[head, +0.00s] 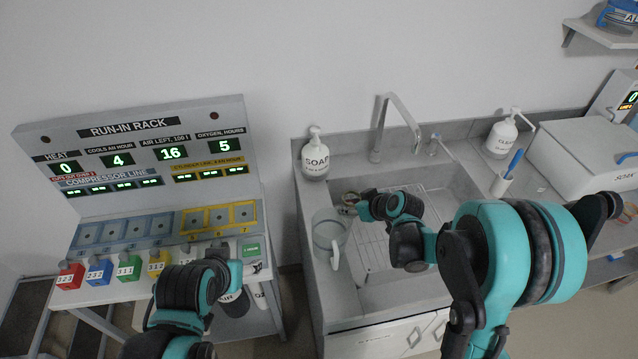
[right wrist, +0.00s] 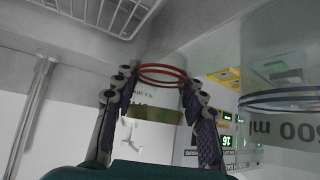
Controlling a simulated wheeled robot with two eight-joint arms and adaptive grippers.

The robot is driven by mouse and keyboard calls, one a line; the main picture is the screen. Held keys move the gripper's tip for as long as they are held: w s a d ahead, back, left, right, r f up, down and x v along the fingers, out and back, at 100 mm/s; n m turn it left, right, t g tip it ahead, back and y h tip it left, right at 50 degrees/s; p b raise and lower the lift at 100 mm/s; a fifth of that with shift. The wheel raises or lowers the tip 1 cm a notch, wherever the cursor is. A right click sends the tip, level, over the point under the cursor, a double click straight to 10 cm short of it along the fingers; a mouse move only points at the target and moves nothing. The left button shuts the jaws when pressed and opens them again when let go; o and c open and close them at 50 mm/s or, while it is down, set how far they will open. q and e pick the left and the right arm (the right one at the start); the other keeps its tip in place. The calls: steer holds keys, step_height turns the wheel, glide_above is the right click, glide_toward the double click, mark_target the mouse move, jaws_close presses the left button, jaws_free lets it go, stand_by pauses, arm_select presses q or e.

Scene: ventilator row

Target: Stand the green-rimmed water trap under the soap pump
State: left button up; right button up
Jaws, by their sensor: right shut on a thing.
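The white soap pump bottle (head: 315,158) stands at the back left corner of the sink unit. My right gripper (head: 354,208) is over the left part of the sink, in front of the soap pump and to its right. It is shut on a small clear cup (head: 348,198). In the right wrist view the cup (right wrist: 160,88) sits between the fingers and shows red rings and an olive band; I make out no green rim on it. The end of my left arm (head: 236,275) is by the rack's front; its fingers are hidden.
A large clear jug (head: 328,232) with a white handle stands left of my right gripper; its millilitre marking (right wrist: 290,130) shows in the wrist view. The tap (head: 385,130) rises behind the sink. The run-in rack (head: 150,160) holds several coloured blocks at left.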

steer(key=w+a, duration=0.3)
steer(key=w, duration=0.1)
steer(key=w+a+b, duration=0.1)
steer(key=w+a, duration=0.1)
steer(key=w, duration=0.2)
steer(key=w+a+b, duration=0.1)
steer(key=w+a, duration=0.2)
steer(key=w, duration=0.1)
steer(key=shift+w+a, duration=0.3)
steer(key=shift+w, duration=0.1)
steer(key=f, duration=0.1)
steer(key=f+b, duration=0.2)
steer(key=shift+w+a+f, duration=0.2)
steer(key=shift+w+f, duration=0.15)
steer(key=shift+r, duration=0.1)
steer(key=o, duration=1)
